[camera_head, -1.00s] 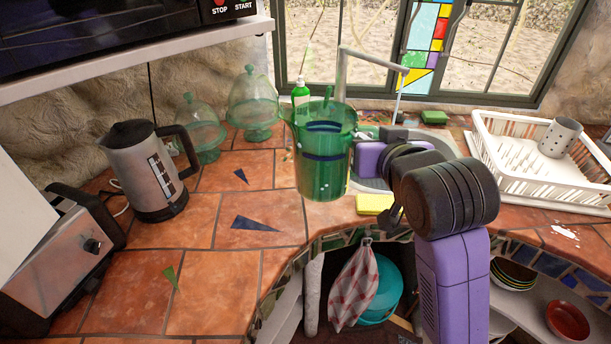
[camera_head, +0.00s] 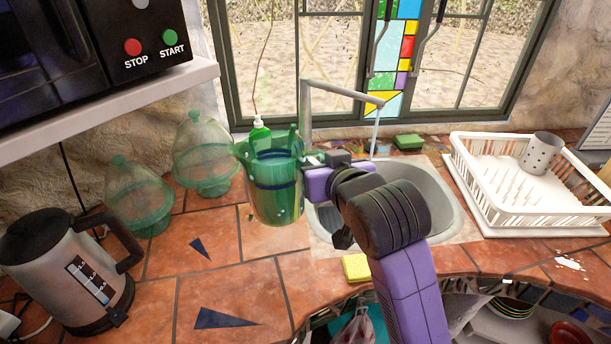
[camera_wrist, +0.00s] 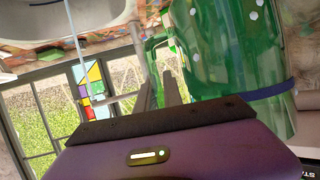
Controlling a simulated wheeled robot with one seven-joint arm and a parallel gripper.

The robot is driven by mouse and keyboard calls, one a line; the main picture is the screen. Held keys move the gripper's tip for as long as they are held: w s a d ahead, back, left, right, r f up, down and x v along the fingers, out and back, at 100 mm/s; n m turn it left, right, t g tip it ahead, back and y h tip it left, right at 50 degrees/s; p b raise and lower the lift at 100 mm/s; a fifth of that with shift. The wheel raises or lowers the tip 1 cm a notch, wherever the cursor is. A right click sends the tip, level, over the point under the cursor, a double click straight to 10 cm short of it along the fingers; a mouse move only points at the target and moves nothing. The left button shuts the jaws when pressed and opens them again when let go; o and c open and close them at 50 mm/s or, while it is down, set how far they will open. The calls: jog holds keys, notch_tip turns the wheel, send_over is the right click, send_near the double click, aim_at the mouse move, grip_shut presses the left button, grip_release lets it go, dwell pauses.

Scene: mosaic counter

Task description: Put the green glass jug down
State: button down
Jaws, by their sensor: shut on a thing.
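The green glass jug (camera_head: 275,195) is a tall translucent green vessel with a dark band, and it stands about upright left of the sink in the head view. My gripper (camera_head: 312,163) is at its right side, shut on the jug. In the wrist view the jug (camera_wrist: 235,60) fills the upper right, and my gripper's fingers (camera_wrist: 160,92) are at its handle. Whether the jug's base touches the tiles or hangs just above them, I cannot tell.
The sink (camera_head: 425,200) with its tap is right of the jug. A yellow sponge (camera_head: 355,267) lies in front. Glass domes (camera_head: 140,200) stand to the left, a green bottle (camera_head: 259,134) behind, a kettle (camera_head: 65,270) at lower left, a dish rack (camera_head: 520,215) at right.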

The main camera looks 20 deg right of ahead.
notch_tip(320, 180, down, 16)
jog(key=shift+f, duration=0.1)
dwell(0.5)
jog(key=c, duration=1.5)
grip_release()
jog(key=shift+f, duration=0.2)
jog(key=b+v, duration=0.1)
jog(key=v, duration=1.1)
jog(key=shift+s, duration=0.1)
